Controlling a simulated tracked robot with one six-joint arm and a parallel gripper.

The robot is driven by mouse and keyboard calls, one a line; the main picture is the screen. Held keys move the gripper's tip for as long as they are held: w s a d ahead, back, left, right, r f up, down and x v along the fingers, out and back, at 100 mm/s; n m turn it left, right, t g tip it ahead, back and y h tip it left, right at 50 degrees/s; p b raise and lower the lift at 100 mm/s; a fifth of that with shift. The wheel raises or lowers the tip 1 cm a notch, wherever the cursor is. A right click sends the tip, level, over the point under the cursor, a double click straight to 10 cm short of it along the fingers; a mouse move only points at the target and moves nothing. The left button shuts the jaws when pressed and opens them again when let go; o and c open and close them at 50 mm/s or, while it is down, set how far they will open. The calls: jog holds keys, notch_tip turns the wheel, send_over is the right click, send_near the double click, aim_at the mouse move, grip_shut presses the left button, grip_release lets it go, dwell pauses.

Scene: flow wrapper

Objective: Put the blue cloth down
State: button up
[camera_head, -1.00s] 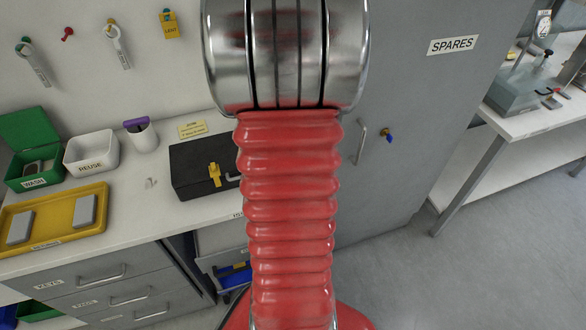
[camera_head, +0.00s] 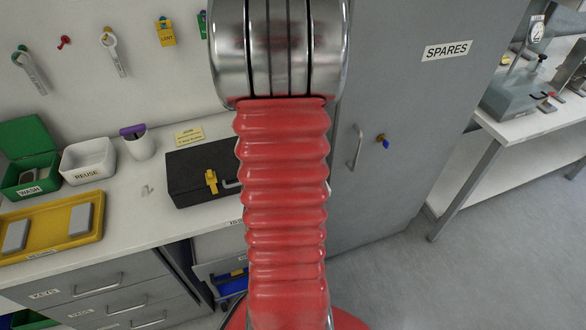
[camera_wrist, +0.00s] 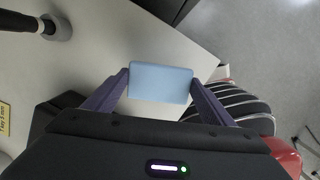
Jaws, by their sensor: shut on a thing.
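The blue cloth (camera_wrist: 160,83) shows in the wrist view as a flat, light blue rectangle. My gripper (camera_wrist: 161,79) has its two purple fingers shut on the cloth's left and right sides. Behind the cloth is a pale, flat surface (camera_wrist: 150,38); how far below it lies, I cannot tell. In the head view my arm's red sleeve fills the middle, and neither the cloth nor my gripper shows.
The head view shows a white bench with a black case (camera_head: 188,184), a white REUSE bin (camera_head: 88,161), a green WASH box (camera_head: 30,178) and a yellow tray (camera_head: 88,238). A grey SPARES cabinet (camera_head: 400,110) stands right. An open drawer (camera_head: 222,265) shows below the bench.

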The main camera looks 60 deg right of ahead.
jog(key=shift+f, duration=1.85)
jog(key=o, duration=1)
jog(key=shift+f, duration=0.1)
jog(key=r, duration=0.4)
jog(key=a+r, duration=0.1)
jog(key=r, duration=0.7)
jog(key=shift+w+a, duration=0.35)
jog(key=shift+w+r, duration=0.1)
